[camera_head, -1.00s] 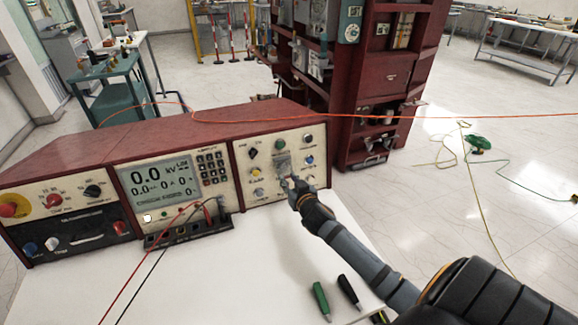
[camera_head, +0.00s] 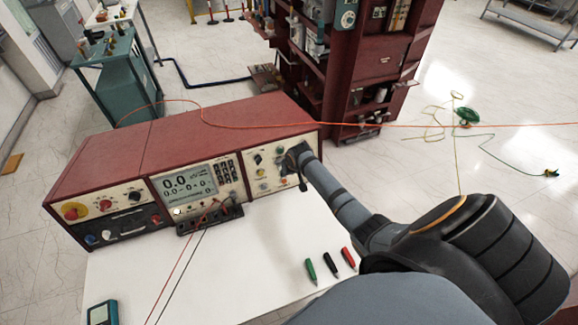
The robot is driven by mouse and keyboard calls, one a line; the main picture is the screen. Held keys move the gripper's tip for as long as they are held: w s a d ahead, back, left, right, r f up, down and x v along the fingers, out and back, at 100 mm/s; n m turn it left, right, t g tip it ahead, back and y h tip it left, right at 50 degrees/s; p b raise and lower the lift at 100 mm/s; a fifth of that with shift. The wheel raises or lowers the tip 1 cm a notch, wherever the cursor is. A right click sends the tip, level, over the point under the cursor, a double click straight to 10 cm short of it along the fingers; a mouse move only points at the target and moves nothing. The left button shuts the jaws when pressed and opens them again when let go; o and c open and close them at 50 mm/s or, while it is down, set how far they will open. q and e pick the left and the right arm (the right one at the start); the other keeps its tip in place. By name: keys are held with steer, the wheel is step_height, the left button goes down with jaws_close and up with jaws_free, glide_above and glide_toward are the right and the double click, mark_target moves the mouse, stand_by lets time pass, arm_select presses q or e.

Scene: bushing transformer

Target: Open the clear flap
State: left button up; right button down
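The red test console (camera_head: 205,140) stands on the white table, its beige front panels facing me. My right arm reaches in from the right, and my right gripper (camera_head: 294,160) is at the console's right-hand panel (camera_head: 259,181), among its knobs and buttons. The clear flap cannot be made out now; the gripper and wrist cover the part of that panel where it sat. The fingers are too small and too covered to show whether they are open or shut, or whether they touch the flap. My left gripper is not in view.
Red and black leads run from the middle panel toward me. A teal handheld device (camera_head: 102,313) is at the front left. An orange cable crosses the console's top.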

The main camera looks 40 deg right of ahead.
steer(key=shift+w+r+g, duration=0.4)
steer(key=shift+r+g, duration=0.25)
steer(key=shift+g, duration=0.25)
steer(key=shift+w+r+g+y+b, duration=0.1)
steer(key=shift+w+g+y+b, duration=0.05)
steer(key=shift+g+y+b, duration=0.2)
steer(key=g+b, duration=0.1)
steer(key=b, duration=0.1)
steer(key=r+g+b, duration=0.1)
steer(key=g+b, duration=0.1)
steer(key=shift+w+d+y+b, duration=0.15)
steer(key=shift+w+y+b, duration=0.2)
steer(key=shift+w+b, duration=0.05)
arm_select(q)
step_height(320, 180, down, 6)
steer(key=b, duration=0.1)
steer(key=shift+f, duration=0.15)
arm_select(e)
steer(key=shift+w+r+g, duration=0.15)
steer(key=shift+r+g, duration=0.25)
steer(key=shift+g, duration=0.05)
steer(key=c, duration=1.1)
jaws_free()
steer(key=shift+w+d, duration=0.1)
